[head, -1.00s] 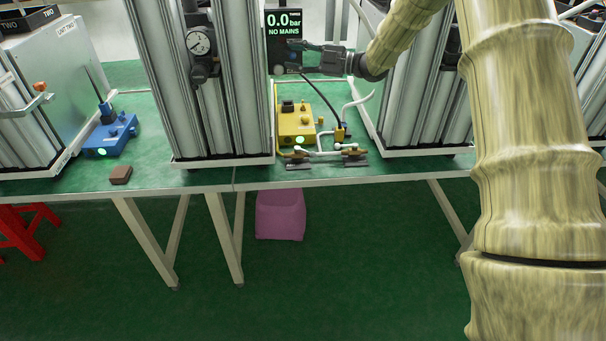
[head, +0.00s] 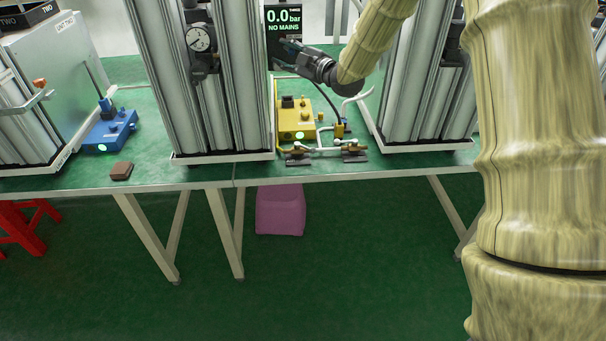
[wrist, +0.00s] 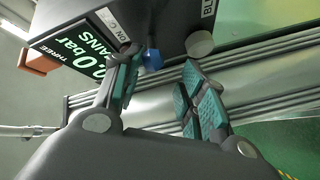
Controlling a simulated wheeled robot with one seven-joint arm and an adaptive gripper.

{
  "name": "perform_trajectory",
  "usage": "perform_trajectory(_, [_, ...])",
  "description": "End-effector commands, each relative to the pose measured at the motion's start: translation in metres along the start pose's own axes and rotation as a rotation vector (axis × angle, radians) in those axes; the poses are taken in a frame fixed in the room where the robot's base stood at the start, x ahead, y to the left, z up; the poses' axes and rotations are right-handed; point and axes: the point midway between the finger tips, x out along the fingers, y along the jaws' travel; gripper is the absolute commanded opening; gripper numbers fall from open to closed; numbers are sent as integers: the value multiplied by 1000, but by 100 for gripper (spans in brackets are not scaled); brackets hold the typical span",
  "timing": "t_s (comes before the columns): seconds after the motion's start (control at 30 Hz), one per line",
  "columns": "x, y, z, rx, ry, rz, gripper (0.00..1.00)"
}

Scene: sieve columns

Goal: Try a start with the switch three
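The pressure unit (head: 284,18), marked THREE in the wrist view (wrist: 75,52), reads 0.0 bar and NO MAINS. On its underside in the wrist view are an ON/O label (wrist: 108,20), a small blue part (wrist: 152,59) and a round grey knob (wrist: 199,43). I take the blue part for the switch, but its position is unclear. My gripper (head: 282,55) is just below the display. In the wrist view my gripper (wrist: 160,72) is open, its teal-padded fingers either side of the blue part. Whether the left finger touches the unit cannot be told.
A yellow box (head: 297,118) with a lit green button and brass valves (head: 350,148) sit below on the green bench. Tall sieve columns (head: 205,90) stand close on the left and right (head: 425,90). A blue box (head: 108,130) is further left.

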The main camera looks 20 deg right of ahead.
Motion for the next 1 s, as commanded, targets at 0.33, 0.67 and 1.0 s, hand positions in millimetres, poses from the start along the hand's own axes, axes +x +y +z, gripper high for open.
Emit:
perform_trajectory(0.33, [5, -4, -7, 0, -116, 76, 40])
perform_trajectory(0.67, [11, -8, -11, 1, -222, 148, 40])
perform_trajectory(1.0, [-2, -14, -16, 0, -292, 196, 40])
